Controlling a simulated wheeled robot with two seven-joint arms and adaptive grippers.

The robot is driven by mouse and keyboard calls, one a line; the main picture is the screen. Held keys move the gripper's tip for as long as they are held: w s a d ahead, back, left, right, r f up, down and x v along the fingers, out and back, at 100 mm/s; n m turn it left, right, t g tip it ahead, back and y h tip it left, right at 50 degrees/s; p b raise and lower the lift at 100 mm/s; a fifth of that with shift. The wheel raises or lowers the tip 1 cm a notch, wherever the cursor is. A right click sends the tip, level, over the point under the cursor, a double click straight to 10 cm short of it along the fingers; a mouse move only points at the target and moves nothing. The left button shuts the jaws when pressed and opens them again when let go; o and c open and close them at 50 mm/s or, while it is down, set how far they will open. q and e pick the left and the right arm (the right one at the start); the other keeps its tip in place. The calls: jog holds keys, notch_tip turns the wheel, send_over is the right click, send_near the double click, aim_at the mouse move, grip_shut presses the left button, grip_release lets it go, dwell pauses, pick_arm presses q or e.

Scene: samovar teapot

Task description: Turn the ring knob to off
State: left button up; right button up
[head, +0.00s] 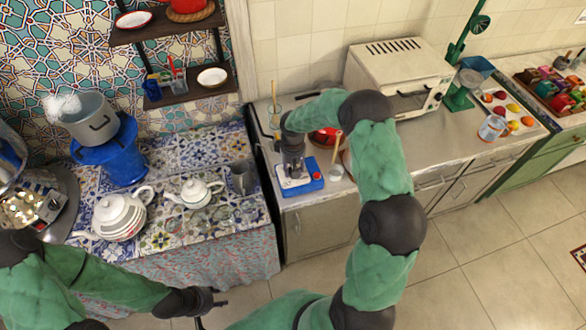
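A blue and white appliance (299,181) with a small pale round part on its front stands on the counter's left end. My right gripper (292,170) points down over it; its fingers are too small and dark to tell their state or whether they touch. A dark round unit (66,187) with a pale panel and small knob (53,203) stands at the left edge, partly cut off. I cannot tell for sure which of these bears the ring knob, nor its setting. My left gripper (213,312) is low in the picture, over the floor, its fingers apart and empty.
A white teapot (119,215), a smaller teapot (195,193) and glasses stand on the patterned table. A steaming pot (88,118) sits on a blue vessel (117,163). A toaster oven (400,75) stands behind my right arm. Shelves hang above the table.

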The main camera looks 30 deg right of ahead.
jog(key=shift+n, duration=0.3)
jog(key=o, duration=1.2)
jog(key=shift+c, duration=0.2)
notch_tip(320, 180, up, 12)
